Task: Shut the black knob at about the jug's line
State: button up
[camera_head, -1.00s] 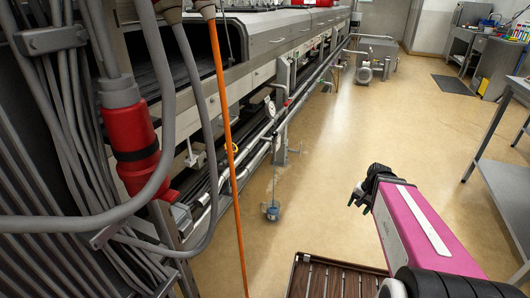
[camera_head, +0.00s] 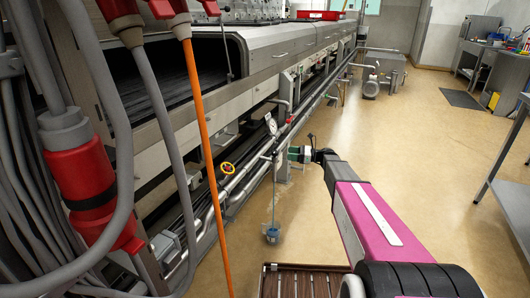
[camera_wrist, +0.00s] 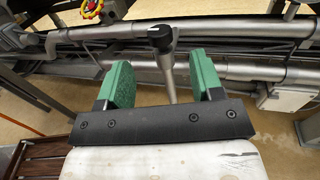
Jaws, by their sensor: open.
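In the wrist view, a dark round knob-like end (camera_wrist: 160,37) tops a light grey stem. It stands in front of the pipes, beyond and between the green finger pads of my open gripper (camera_wrist: 164,80). I see no contact with either pad. In the head view, my gripper (camera_head: 296,154) reaches left to the pipe run beside the machine. The knob cannot be made out clearly there.
A yellow-rimmed red handwheel (camera_head: 227,168) sits left of my gripper and also shows in the wrist view (camera_wrist: 92,8). A round gauge (camera_head: 271,124) is nearby. Silver pipes (camera_wrist: 240,30) run behind the knob. A slatted brown surface (camera_head: 300,282) lies below; open floor (camera_head: 400,130) is right.

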aim_at(275, 153)
jog(key=a, duration=1)
jog(key=shift+w+a, duration=0.2)
jog(key=shift+w, duration=0.2)
jog(key=c, duration=0.9)
